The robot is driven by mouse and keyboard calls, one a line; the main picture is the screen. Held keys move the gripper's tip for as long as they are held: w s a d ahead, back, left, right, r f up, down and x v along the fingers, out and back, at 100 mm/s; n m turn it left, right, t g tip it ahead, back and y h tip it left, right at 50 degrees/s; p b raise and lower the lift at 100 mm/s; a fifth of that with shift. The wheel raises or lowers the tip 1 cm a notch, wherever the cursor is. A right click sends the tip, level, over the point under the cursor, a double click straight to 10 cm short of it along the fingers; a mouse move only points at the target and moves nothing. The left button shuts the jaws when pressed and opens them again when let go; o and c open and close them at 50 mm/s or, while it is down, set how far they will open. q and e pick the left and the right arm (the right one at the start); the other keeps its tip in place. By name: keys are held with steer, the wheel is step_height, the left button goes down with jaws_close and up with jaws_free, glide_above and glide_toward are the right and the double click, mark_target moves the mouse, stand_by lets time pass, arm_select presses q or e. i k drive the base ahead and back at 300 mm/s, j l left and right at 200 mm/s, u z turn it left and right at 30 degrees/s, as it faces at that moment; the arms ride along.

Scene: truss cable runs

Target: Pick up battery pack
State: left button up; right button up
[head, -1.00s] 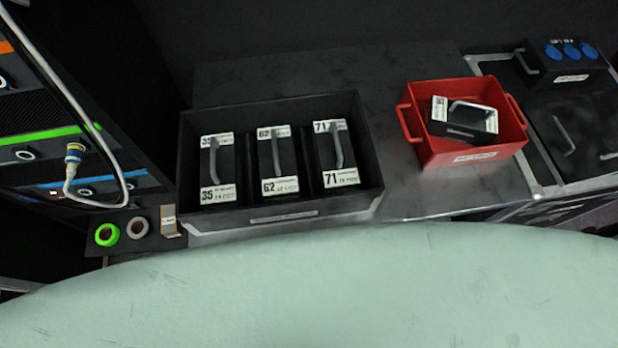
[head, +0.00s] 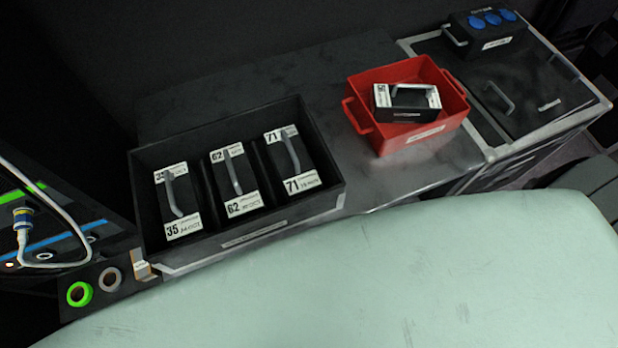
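Three black battery packs with grey handles and white labels stand side by side in a black open box (head: 248,229). They are pack 35 (head: 186,208), pack 62 (head: 226,186) and pack 71 (head: 279,166). Another black pack with a handle and white label (head: 408,115) lies tilted in a red bin (head: 432,135) to the right. Its number is too small to read. Neither of my grippers shows in the head view.
A dark worktop (head: 372,180) carries the box and bin. A case with blue sockets (head: 491,32) stands on a metal-edged lid at right. Green tape (head: 79,293), grey tape (head: 110,280) and a cabled rack (head: 50,236) are at left. The pale foreground surface is mine or unclear.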

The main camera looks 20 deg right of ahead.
mark_target(296, 173)
steer(key=k+j+u, duration=0.1)
steer(key=k+u, duration=0.35)
steer(key=j+u, duration=0.2)
steer(key=u, duration=0.3)
steer(key=k+j+u, duration=0.1)
steer(key=u, duration=0.4)
steer(key=j+u, duration=0.3)
steer(key=u, duration=0.2)
steer(key=j+u, duration=0.15)
steer(key=u, duration=0.3)
steer(key=i+j+u, duration=0.1)
steer(key=i+j, duration=0.2)
steer(key=z, duration=3.2)
steer(key=i+j+u, duration=0.1)
steer(key=u, duration=0.2)
steer(key=i+j+u, duration=0.1)
steer(key=j+u, duration=0.15)
